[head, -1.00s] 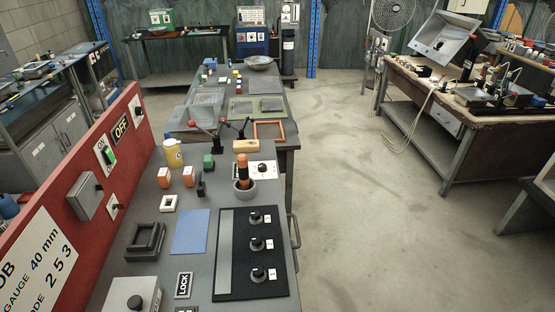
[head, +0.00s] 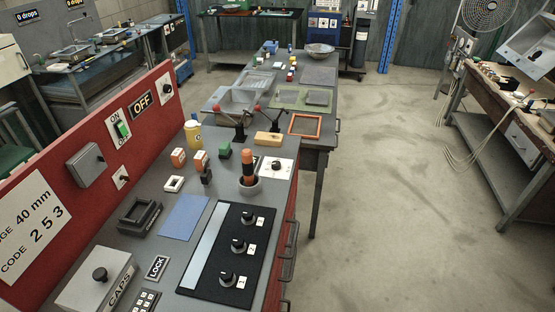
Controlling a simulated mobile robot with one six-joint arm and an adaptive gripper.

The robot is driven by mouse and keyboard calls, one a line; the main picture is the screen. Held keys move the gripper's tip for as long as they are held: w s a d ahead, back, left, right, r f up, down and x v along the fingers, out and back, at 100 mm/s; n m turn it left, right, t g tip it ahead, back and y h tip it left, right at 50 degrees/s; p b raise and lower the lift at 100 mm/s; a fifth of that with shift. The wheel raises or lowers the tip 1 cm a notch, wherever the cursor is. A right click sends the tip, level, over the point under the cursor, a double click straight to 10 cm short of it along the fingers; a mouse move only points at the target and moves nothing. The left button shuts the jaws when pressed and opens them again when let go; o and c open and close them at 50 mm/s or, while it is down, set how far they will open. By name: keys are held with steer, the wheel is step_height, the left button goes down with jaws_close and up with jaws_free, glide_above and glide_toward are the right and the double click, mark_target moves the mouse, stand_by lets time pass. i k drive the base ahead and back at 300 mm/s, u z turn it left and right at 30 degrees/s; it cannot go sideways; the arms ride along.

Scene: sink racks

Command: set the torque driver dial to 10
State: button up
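An upright driver with an orange and dark handle (head: 247,168) stands in a grey round cup (head: 249,188) on the near grey bench. I take it for the torque driver; no dial numbers can be read on it at this size. Just right of it lies a white plate (head: 285,170) with a black knob (head: 277,166), whose marks are too small to read. A black panel (head: 209,276) nearer to me carries three black knobs with small white labels. My gripper is not in view.
A red upright board (head: 72,165) with switches and signs runs along the bench's left side. Orange-and-white blocks, a yellow canister (head: 193,136), a blue sheet (head: 184,217) and a CAPS box (head: 98,279) share the bench. Open floor (head: 390,220) lies to the right.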

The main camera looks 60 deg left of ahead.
mark_target(276, 165)
steer(key=u, duration=0.5)
steer(key=i, duration=0.55)
steer(key=u, duration=0.8)
steer(key=i, duration=0.45)
steer(key=u, duration=0.25)
